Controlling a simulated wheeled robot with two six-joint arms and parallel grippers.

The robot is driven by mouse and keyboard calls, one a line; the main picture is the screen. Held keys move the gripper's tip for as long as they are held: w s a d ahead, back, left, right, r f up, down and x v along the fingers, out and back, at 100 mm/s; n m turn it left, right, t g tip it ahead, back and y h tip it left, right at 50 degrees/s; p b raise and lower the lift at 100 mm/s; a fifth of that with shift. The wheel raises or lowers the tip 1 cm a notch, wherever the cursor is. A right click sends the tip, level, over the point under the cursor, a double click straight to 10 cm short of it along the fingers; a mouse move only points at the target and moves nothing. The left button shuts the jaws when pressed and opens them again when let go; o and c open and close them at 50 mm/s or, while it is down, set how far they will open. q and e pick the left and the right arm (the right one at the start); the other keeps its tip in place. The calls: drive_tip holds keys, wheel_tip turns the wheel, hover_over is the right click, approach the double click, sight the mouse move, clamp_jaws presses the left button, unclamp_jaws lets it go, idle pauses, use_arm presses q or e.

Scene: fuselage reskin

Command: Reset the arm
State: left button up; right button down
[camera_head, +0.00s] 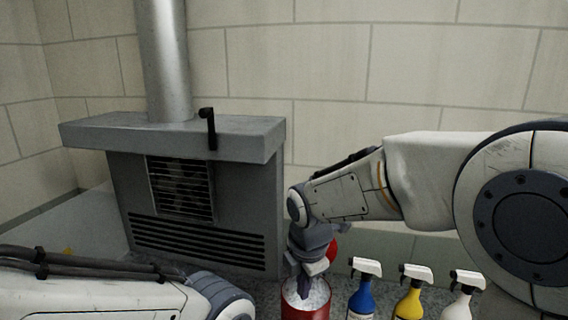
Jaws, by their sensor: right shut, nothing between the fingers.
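My right arm reaches in from the right, and its wrist bends down. My right gripper (304,281) points down at the mouth of a red can (305,308) with whitish contents. The gripper is shut with nothing seen held in it; I cannot tell whether its tips touch the contents. My left arm lies across the lower left, and its gripper is out of the picture.
Spray bottles in blue (361,293), yellow (411,295) and white (461,297) stand right of the can. A red round thing (332,249) is partly hidden behind my right gripper. A grey vented unit (200,215) with a metal pipe (164,60) stands at left.

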drive_tip(key=s+f+m+b, duration=0.2)
drive_tip(key=s+f+m, duration=0.2)
drive_tip(key=s, duration=0.3)
drive_tip(key=s+f+m+g+b, duration=0.1)
drive_tip(key=s+f+m+b, duration=0.2)
drive_tip(key=s+m, duration=0.4)
drive_tip(key=s+f+m+g+b, duration=0.1)
drive_tip(key=s+f+m+b, duration=0.2)
drive_tip(key=s+f+m, duration=0.2)
drive_tip(key=s+d, duration=0.1)
drive_tip(key=s, duration=0.2)
drive_tip(key=shift+s+y, duration=0.25)
drive_tip(key=shift+y, duration=0.15)
